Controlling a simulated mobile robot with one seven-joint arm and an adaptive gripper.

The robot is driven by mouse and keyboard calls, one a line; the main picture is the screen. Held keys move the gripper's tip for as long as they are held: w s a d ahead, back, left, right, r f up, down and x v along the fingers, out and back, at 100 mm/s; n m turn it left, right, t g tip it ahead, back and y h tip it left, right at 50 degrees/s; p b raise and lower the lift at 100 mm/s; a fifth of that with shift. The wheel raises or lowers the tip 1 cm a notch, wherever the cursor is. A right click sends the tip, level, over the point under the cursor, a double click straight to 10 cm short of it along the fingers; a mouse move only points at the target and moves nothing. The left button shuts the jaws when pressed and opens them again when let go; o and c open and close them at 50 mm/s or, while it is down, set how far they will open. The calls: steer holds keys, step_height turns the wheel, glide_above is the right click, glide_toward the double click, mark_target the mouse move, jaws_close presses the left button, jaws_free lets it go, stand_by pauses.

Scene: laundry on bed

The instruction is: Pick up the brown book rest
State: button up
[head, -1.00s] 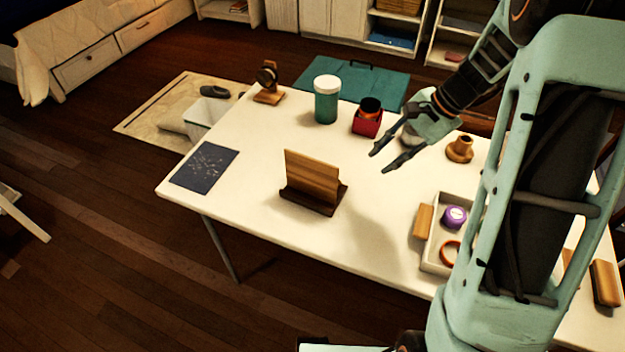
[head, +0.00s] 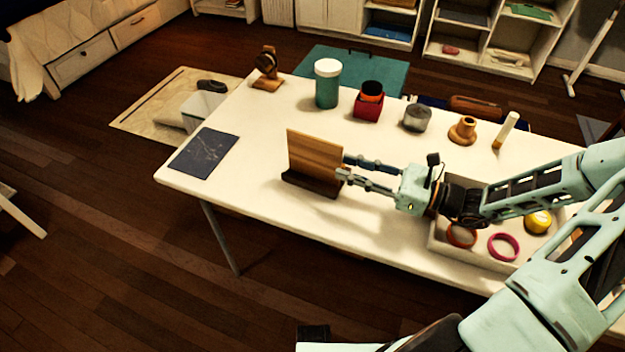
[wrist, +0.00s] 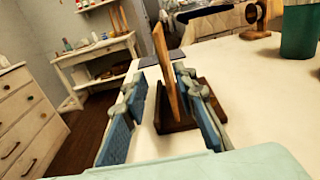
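The brown book rest (head: 313,155) stands upright on the white table (head: 255,215). It has a lighter wooden back panel and a dark base. My gripper (head: 344,166) is open at the right edge of the panel, low and level. In the wrist view the panel of the book rest (wrist: 164,58) stands between the two fingers of my gripper (wrist: 160,80). The right finger is close to the panel, with a wider gap on the left. I cannot tell whether the right finger touches it. The dark base is partly hidden behind the right finger.
A dark notebook (head: 204,153) lies left of the book rest. A green jar (head: 327,84), a red box (head: 368,106) and a grey jar (head: 416,118) stand along the back. A white tray (head: 437,244) with rings lies under my arm. The table's front left is clear.

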steer(key=shift+w+a, duration=0.15)
steer(key=shift+a, duration=0.35)
steer(key=b, duration=0.1)
glide_above(319, 178)
steer(key=d, duration=0.1)
steer(key=shift+f, duration=0.45)
steer(key=shift+w+a, duration=0.2)
steer(key=shift+a, duration=0.25)
jaws_close()
